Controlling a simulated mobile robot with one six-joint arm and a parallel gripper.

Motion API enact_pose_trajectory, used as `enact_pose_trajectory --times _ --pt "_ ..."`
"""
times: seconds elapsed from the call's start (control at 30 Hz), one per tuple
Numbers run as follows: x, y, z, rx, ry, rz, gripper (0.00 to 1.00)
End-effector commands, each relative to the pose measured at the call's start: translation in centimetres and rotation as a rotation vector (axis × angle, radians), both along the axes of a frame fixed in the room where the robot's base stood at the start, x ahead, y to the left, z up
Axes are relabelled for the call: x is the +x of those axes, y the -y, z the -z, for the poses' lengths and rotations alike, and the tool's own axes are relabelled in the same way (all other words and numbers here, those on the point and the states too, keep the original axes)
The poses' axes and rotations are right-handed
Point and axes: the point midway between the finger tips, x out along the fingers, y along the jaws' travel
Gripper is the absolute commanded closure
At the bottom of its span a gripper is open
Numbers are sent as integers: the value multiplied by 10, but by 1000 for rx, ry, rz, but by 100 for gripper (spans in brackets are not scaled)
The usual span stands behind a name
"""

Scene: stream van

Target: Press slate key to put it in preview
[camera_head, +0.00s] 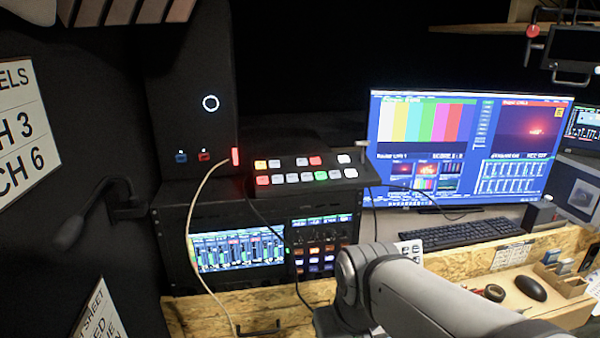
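A black switcher panel (350,183) with two rows of small keys sits on top of the equipment rack, left of the monitor. In its lower row one key glows green (321,176) and the leftmost glows red-orange (263,180). The key labels are too small to read, so I cannot tell which is the slate key. My arm enters at the lower right, below the panel; my gripper is not visible.
A large monitor (385,198) showing colour bars and a red picture stands right of the panel. A keyboard (460,234) and mouse (531,288) lie on the desk. A pale cable (188,215) hangs left of the panel. A black tower (190,90) stands behind left.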

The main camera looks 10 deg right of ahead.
Motion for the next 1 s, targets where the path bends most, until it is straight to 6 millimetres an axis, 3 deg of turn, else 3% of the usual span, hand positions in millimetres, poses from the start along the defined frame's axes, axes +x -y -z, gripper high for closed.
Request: enact_pose_trajectory --times 0.23,1.0 --pt "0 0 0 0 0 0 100" --pt "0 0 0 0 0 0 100"
